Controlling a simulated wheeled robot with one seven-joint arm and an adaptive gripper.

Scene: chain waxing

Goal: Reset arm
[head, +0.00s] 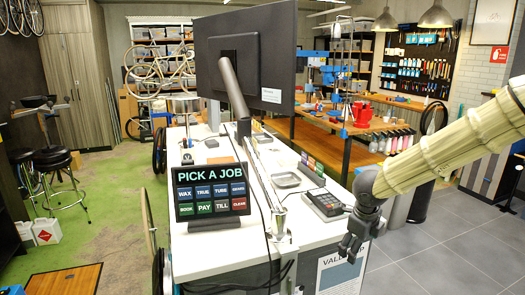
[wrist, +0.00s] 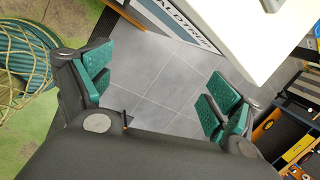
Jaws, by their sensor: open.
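My gripper (head: 352,246) hangs at the end of my arm, beside the right front edge of the white counter (head: 222,245) in the head view. In the wrist view my gripper (wrist: 155,95) shows two green-padded fingers spread wide apart. Nothing is between them; grey floor tiles (wrist: 160,65) show through the gap. The counter's white corner (wrist: 245,30) is above and to the right in the wrist view.
A "PICK A JOB" panel (head: 212,190) stands on the counter, with a monitor (head: 245,55) behind it. A card terminal (head: 325,204) lies near the counter's right edge. Stools (head: 60,175) stand at left. Tiled floor at right is open.

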